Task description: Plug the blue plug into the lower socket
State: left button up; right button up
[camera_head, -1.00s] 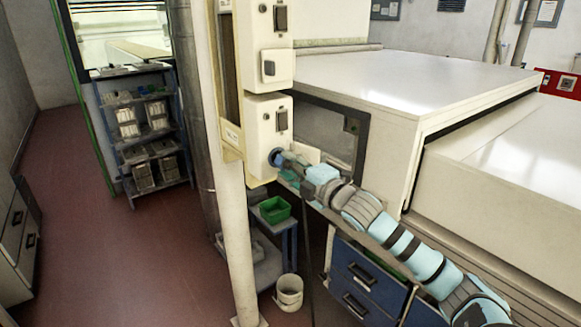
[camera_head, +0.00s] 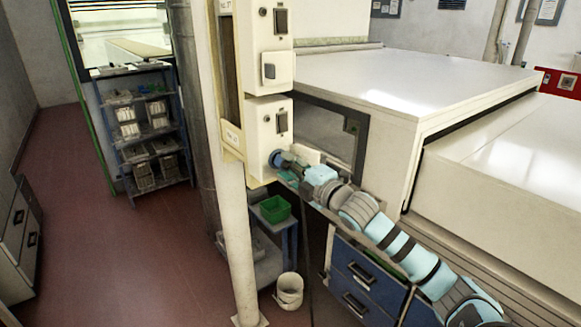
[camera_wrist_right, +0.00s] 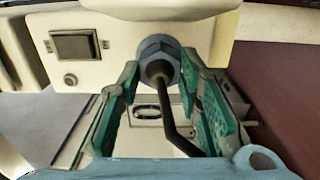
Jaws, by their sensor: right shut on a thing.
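The blue plug (camera_head: 275,158) is at the lower front of the lower cream box (camera_head: 262,133) on the post. In the right wrist view the plug (camera_wrist_right: 158,58) is a blue-grey hexagonal body against the box face, with a black cable bending down from it. The plug hides the lower socket, so I cannot tell how deep it sits. My right gripper (camera_head: 288,162) is at the plug; in the wrist view its green-padded fingers (camera_wrist_right: 160,70) are on both sides of it, shut on it. My left gripper is not in view.
An upper cream box (camera_head: 264,45) with a switch and a square cover is above. The large white machine (camera_head: 400,80) stands close on the right. Below are a green bin (camera_head: 275,209), a white bucket (camera_head: 289,290) and blue drawers (camera_head: 357,268). The floor at left is clear.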

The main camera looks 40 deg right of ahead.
jog(key=shift+w, duration=0.15)
jog(key=o, duration=1.2)
jog(key=shift+c, duration=0.2)
